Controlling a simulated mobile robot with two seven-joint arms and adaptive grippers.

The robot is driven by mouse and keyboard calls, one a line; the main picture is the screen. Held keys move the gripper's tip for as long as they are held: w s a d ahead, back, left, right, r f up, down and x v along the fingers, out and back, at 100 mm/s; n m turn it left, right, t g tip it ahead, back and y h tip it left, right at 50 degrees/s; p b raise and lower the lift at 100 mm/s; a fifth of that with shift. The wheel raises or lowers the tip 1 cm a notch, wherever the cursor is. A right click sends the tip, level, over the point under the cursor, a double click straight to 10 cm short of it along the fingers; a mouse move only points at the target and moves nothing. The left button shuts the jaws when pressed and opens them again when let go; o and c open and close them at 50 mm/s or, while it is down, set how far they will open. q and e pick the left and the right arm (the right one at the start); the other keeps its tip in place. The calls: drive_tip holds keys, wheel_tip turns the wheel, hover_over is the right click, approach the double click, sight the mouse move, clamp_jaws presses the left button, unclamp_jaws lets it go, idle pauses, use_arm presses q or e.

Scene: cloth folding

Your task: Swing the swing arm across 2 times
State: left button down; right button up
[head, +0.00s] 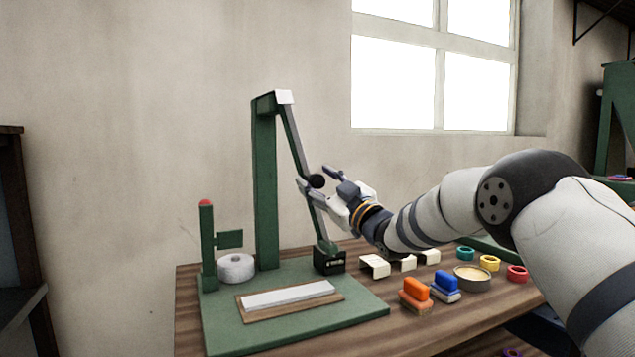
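The green swing arm (294,138) hangs from the top of a tall green post (266,190) and slants down to the right. A dark round knob (317,181) is on its middle part, and its lower end is at a black block (329,261) near the base's right side. My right gripper (315,177) comes in from the right with its fingers apart, one on each side of the knob as seen here. I cannot tell whether a finger touches it. My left gripper is not in view.
The green base (365,308) stands on a wooden table (190,320). A short red-topped post (207,245), a white roll (236,268) and a white bar (288,294) are on it. Orange (416,292) and blue (446,284) brushes, a round tin (472,278) and coloured rings are at right.

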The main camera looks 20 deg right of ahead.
drive_tip(key=shift+a, duration=0.1)
drive_tip(key=v, duration=1.2)
drive_tip(key=shift+f, duration=0.1)
